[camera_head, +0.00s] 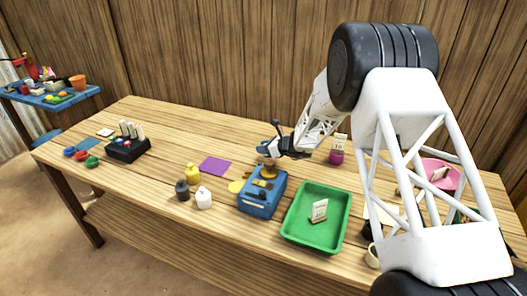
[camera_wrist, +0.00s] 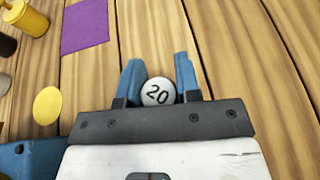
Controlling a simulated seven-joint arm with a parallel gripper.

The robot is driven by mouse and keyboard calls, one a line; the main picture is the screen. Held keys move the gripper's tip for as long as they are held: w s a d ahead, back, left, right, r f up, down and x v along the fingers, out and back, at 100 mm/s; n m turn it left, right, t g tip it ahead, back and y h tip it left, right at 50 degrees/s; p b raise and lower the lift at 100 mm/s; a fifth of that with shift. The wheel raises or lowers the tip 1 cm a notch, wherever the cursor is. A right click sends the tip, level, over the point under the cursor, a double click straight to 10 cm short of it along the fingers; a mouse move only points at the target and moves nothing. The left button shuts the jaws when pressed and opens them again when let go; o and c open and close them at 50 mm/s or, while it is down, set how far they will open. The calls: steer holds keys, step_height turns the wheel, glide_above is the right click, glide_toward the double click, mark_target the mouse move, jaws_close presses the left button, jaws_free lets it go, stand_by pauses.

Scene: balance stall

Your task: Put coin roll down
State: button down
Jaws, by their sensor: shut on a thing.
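In the head view my gripper (camera_head: 268,148) is over the back of the blue scale (camera_head: 257,205), and I cannot make out the roll clearly there. Bare wood shows around the fingers in the wrist view. A flat yellow disc (camera_wrist: 47,105) lies left of the gripper, and a purple mat (camera_wrist: 85,27) lies farther off to the upper left.
A green tray (camera_head: 290,226) holding a card marked with digits stands right of the scale. Yellow, dark and white bottles (camera_head: 203,198) stand left of it. A black holder (camera_head: 127,150) and small coloured bowls are at the far left. Bare table lies around the purple mat.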

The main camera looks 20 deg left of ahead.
steer(key=shift+f, duration=0.75)
steer(key=shift+f, duration=0.15)
steer(key=c, duration=0.8)
jaws_free()
steer(key=v, duration=1.2)
steer(key=shift+r, duration=0.2)
